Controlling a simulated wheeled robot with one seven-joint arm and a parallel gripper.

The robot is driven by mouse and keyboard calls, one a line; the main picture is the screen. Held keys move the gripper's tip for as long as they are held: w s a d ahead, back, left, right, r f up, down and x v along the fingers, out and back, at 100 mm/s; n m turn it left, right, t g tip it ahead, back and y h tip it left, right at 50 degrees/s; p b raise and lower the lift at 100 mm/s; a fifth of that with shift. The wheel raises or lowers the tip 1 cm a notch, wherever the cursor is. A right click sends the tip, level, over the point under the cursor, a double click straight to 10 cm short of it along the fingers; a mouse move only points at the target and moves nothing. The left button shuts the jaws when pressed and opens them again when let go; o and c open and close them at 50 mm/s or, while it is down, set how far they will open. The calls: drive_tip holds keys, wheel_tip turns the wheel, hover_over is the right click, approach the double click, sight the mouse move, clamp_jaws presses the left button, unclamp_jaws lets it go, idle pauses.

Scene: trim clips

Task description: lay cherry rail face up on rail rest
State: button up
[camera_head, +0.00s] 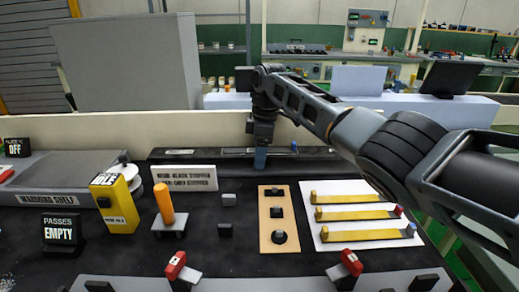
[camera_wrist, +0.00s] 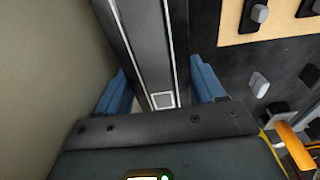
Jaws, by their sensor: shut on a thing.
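My gripper (camera_head: 261,158) is at the back of the black bench, pointing down, with blue fingers. In the wrist view the fingers (camera_wrist: 166,92) stand either side of a long dark rail (camera_wrist: 146,50) with white edge lines and a small white square near its end. The gripper is shut on this rail. The rail lies lengthwise along the back of the bench, near the low cream wall. No cherry colour shows on it, and I cannot tell whether it is the cherry rail. I cannot tell which fixture is the rail rest.
A white board (camera_head: 326,243) with three yellow strips is at right, beside a wooden board (camera_head: 265,240) with dark pieces. A white sign (camera_head: 184,178), an orange cylinder (camera_head: 164,203) and a yellow box (camera_head: 115,205) stand at left. Red-topped clamps (camera_head: 176,264) are in front.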

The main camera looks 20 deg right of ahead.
drive_tip(key=shift+f, duration=0.1)
drive_tip(key=o, duration=1.4)
drive_tip(key=shift+c, duration=0.2)
drive_tip(key=r, duration=0.5)
drive_tip(key=d+r, duration=0.1)
drive_tip(key=r, duration=0.2)
drive_tip(key=shift+r, duration=0.15)
